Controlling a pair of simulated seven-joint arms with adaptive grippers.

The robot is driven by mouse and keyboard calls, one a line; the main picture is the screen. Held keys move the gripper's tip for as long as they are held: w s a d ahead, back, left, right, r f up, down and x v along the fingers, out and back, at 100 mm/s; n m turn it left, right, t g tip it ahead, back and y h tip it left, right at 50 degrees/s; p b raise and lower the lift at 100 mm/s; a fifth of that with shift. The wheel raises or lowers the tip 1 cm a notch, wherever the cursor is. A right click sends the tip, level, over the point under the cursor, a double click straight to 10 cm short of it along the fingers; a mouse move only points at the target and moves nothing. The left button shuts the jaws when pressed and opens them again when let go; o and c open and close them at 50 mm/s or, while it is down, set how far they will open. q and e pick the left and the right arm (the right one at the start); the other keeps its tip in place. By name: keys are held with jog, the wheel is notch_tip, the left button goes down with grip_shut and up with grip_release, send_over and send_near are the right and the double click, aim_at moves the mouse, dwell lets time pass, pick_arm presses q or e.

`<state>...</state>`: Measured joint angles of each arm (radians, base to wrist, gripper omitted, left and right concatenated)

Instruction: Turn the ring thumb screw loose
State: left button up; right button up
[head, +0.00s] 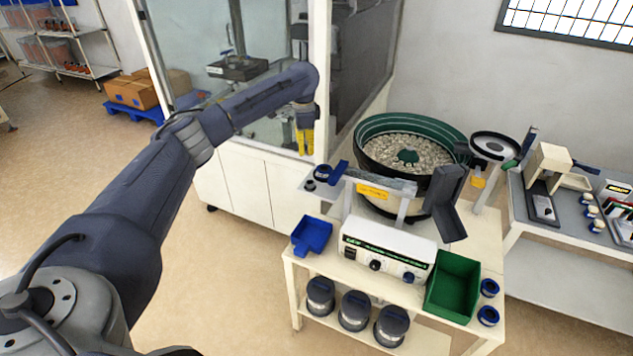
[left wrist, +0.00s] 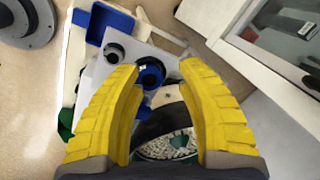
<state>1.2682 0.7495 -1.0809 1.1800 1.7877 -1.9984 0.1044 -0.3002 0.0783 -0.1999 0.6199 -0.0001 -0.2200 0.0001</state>
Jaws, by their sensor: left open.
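My left gripper (head: 305,142) has yellow fingers and hangs pointing down, above and behind the left end of the feeder bench. It is open and empty; in the left wrist view its two fingers (left wrist: 160,110) stand wide apart. A blue ring-shaped part (head: 323,173) sits on a grey plate at the bench's left end. In the left wrist view the blue ring (left wrist: 151,73) shows between and beyond the fingertips, apart from them. A small dark round knob (head: 310,185) is beside it. I cannot tell for sure which of these is the ring thumb screw. My right gripper is not in view.
A green-rimmed bowl feeder (head: 375,128) full of pale parts stands right of the gripper. A glass-walled cabinet (head: 262,165) is close behind it. A blue tray (head: 312,236), a control box (head: 388,248) and a green bin (head: 453,286) are in front.

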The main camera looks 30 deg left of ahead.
aim_at(310, 182)
pick_arm(q)
jog(key=s+d+r+m+g+h, duration=0.1)
jog(key=s+d+r+m+g, duration=0.1)
jog(key=s+d+r+m, duration=0.4)
jog(key=shift+n, duration=0.9)
jog(key=f, duration=0.5)
jog(key=a+f, duration=0.1)
jog(key=f, duration=0.4)
jog(key=w+f, duration=0.1)
jog(key=f, duration=0.5)
jog(key=shift+a+f, duration=0.1)
jog(key=shift+a, duration=0.05)
grip_shut()
